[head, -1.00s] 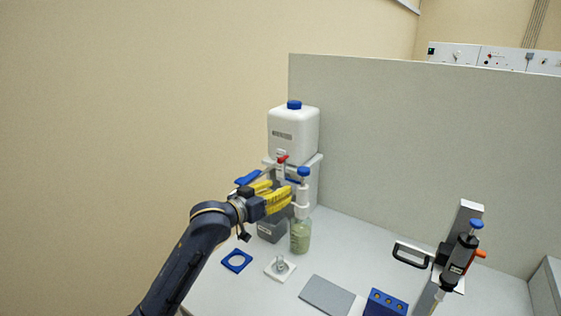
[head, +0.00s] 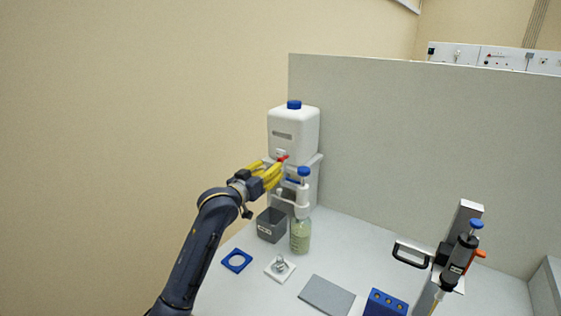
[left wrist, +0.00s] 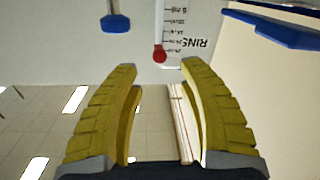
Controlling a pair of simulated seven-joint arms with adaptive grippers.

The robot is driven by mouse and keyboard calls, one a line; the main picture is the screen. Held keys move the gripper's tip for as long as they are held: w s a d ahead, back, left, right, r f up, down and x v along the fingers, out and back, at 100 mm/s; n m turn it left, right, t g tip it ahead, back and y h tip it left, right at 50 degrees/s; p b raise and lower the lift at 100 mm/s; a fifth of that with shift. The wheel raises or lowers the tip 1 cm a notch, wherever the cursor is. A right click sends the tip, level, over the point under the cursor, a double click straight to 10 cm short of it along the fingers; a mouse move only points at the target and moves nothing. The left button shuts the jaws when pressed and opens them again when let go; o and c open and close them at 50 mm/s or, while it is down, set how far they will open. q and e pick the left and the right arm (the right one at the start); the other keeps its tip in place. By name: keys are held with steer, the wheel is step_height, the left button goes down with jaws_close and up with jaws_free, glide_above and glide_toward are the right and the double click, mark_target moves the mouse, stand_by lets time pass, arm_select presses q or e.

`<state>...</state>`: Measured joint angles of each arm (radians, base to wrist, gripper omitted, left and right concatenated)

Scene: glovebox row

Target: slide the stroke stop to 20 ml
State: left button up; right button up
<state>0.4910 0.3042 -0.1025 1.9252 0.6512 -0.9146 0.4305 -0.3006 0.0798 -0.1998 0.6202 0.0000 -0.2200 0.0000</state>
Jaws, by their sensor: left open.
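A bottle-top dispenser (head: 302,195) with a blue cap stands on a glass bottle (head: 300,236) of pale green contents. A small red piece (head: 283,158) shows just past my fingers in the head view. In the left wrist view a round red knob (left wrist: 160,53) on a short stem lies against a scale (left wrist: 175,25) with ml marks, near the larger numbers; its exact reading is too small to tell. My left gripper (head: 279,174) is open, its yellow fingers pointing at that area; in the wrist view the gap (left wrist: 160,70) is empty at the tips, just short of the knob.
A white container (head: 293,133) with a blue cap stands behind. A grey bin (head: 271,225), blue ring holder (head: 237,260), white plate (head: 280,268), grey mat (head: 326,297) and blue block (head: 385,303) lie on the bench. A pipette stand (head: 463,245) is at right; a grey partition (head: 430,150) rises behind.

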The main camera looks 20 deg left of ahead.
mark_target(279, 161)
arm_select(q)
steer(key=x, duration=0.7)
steer(key=shift+w+d, duration=0.1)
steer(key=shift+o, duration=0.2)
jaws_close()
stand_by(0.4)
